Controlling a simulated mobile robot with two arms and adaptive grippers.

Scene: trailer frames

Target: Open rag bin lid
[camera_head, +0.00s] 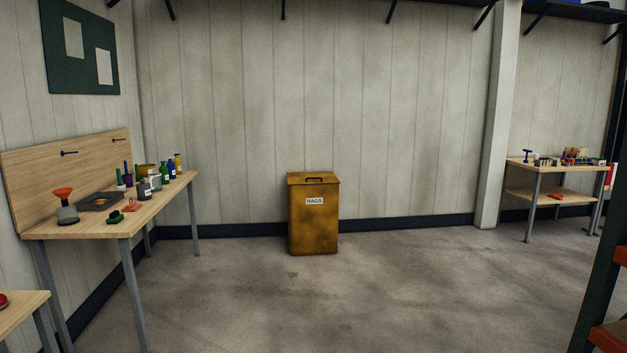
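A yellow-brown rag bin (314,227) stands upright on the concrete floor against the back wall, near the middle of the head view. A white label on its front reads "RAGS". Its flat lid (328,177) is shut, with a dark handle (314,179) near the lid's front. The bin is some way off across the floor. Neither of my grippers shows in this view.
A wooden workbench (160,206) with bottles, a tray and a funnel stands along the left wall. A smaller table corner (14,308) is at lower left. A two-level table (546,168) stands at right. A dark rack post (601,265) is at the right edge. The floor (330,305) before the bin is clear.

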